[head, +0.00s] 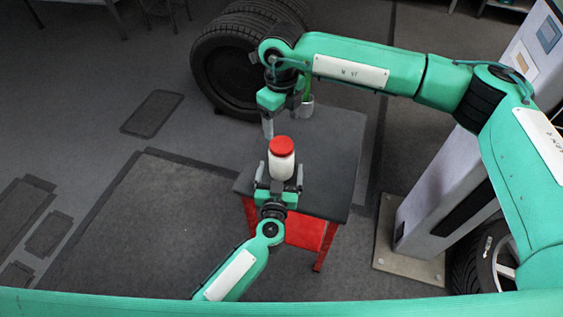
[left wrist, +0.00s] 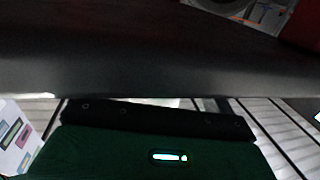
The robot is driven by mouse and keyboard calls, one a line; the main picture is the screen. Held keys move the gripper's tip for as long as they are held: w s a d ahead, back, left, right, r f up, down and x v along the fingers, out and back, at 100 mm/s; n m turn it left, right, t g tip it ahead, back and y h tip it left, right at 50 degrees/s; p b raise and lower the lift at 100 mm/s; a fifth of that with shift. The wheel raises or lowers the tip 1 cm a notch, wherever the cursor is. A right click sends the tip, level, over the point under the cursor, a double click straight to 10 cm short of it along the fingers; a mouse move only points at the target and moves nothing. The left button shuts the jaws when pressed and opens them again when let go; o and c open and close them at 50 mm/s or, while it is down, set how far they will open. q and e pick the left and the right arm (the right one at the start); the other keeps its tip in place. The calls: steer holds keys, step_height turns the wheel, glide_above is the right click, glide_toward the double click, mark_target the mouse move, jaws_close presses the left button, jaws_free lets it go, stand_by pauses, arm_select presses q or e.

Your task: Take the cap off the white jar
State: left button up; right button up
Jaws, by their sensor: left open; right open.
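The white jar (head: 281,165) stands upright on the dark-topped table, and its red cap (head: 282,146) is on top. My left gripper (head: 280,177) is open, with one finger on each side of the jar's lower part. I cannot tell whether either finger touches it. My right gripper (head: 268,128) hangs fingers-down behind and a little left of the jar, apart from the cap. Its jaws are seen nearly edge-on. The left wrist view is dark and shows no clear jar or cap.
The table (head: 335,150) has a dark top and a red frame (head: 305,232); its right side is clear. Tyres (head: 225,68) stand behind. A pale column (head: 440,190) stands to the right.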

mark_target(281, 144)
arm_select(q)
steer(key=shift+w+d, duration=0.15)
steer(key=shift+w, duration=0.75)
steer(key=shift+w+d, duration=0.1)
steer(key=shift+w, duration=0.8)
steer(key=shift+c, duration=0.4)
steer(key=c, duration=1.5)
jaws_close()
arm_select(e)
steer(key=shift+m, duration=0.3)
steer(key=m, duration=0.7)
steer(key=shift+m, duration=0.4)
steer(key=m, duration=0.4)
steer(key=shift+m, duration=0.3)
steer(key=m, duration=0.4)
steer(key=shift+m, duration=0.4)
steer(key=shift+f, duration=4.05)
